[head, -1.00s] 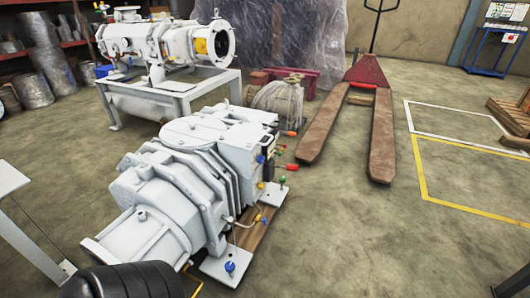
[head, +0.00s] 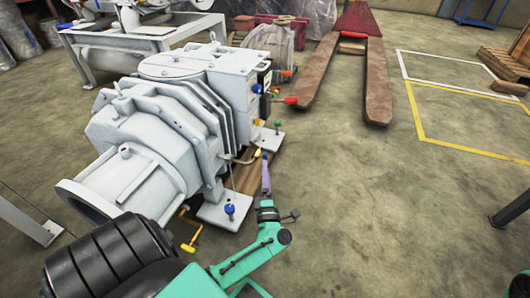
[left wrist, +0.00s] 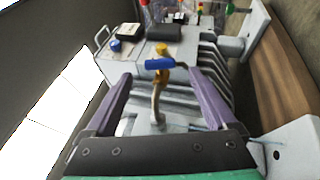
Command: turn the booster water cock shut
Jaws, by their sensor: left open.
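The large white screw vacuum machine (head: 150,130) stands on the floor in the head view. On its side, in the left wrist view, a small brass cock with a blue lever (left wrist: 160,64) and a yellow top sits on a bent brass pipe (left wrist: 157,95). The lever lies roughly crosswise to the pipe. My left gripper (left wrist: 160,76) is open, its purple fingers on either side of the cock, with a visible gap on both sides. In the head view the gripper (head: 265,162) hides most of this cock. No right gripper shows.
A blue knob (head: 229,209) and a yellow handle (head: 189,247) sit low near the machine's foot. Red and green handles (head: 277,123) stick out beyond my gripper. A pallet truck (head: 330,70) stands behind.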

